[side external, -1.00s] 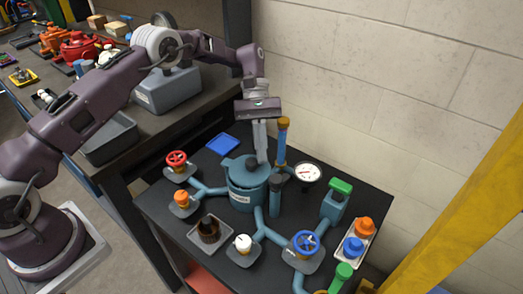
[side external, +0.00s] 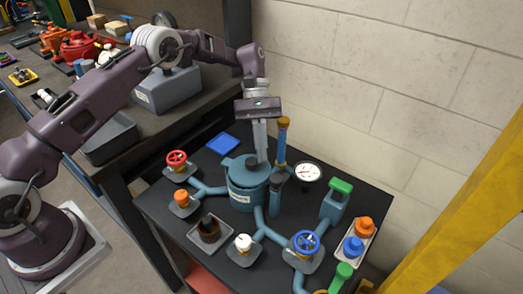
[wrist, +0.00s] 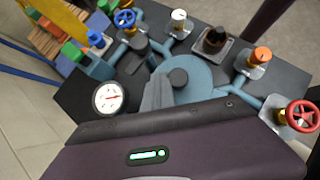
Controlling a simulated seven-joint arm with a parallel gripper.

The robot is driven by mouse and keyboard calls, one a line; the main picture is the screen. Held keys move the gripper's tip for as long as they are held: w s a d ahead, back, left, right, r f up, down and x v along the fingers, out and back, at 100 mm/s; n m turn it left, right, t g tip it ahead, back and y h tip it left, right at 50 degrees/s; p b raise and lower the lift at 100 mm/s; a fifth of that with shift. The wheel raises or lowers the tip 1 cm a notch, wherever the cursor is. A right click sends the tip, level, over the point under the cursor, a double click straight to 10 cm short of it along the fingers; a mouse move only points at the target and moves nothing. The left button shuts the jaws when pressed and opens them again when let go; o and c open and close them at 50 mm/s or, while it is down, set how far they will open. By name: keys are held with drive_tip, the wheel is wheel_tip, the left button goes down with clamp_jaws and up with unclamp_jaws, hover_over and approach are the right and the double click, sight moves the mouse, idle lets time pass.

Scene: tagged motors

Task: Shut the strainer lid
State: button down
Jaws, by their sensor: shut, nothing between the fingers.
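The strainer is a teal pot (side external: 243,199) with a pale label, standing on the black table among teal pipes. Its round teal lid (side external: 236,165) lies over the pot's mouth, nearly level, with a dark knob on top; I cannot tell whether it is fully seated. In the wrist view the lid (wrist: 200,75) shows from above with its knob (wrist: 178,77). My gripper (side external: 262,158) is shut and empty, pointing down at the lid's back right edge. In the wrist view the fingers (wrist: 155,95) are beside the knob; contact with the lid is unclear.
An upright blue pipe with an orange band (side external: 282,145) stands close right of my fingers. A white gauge (side external: 307,173) is farther right. A red-wheel valve (side external: 176,160), blue-wheel valve (side external: 306,242) and green-handled valve (side external: 339,192) surround the strainer. A blue pad (side external: 222,143) lies behind.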

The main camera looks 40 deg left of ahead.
drive_tip(key=shift+w+a+r, duration=0.15)
drive_tip(key=shift+w, duration=0.05)
drive_tip(key=v, duration=0.3)
drive_tip(key=shift+s, duration=0.1)
wheel_tip(320, 180, up, 6)
drive_tip(key=w+a+r+m+t+y, duration=0.1)
drive_tip(key=w+a+t+y, duration=0.25)
drive_tip(key=a, duration=0.25)
drive_tip(key=shift+g, duration=0.25)
drive_tip(key=x, duration=0.3)
drive_tip(key=s+d+x, duration=0.1)
drive_tip(key=x, duration=0.6)
drive_tip(key=shift+s+d+r, duration=0.15)
drive_tip(key=shift+s+d, duration=0.25)
drive_tip(key=shift+d, duration=0.05)
drive_tip(key=shift+s+d, duration=0.2)
drive_tip(key=shift+s, duration=0.1)
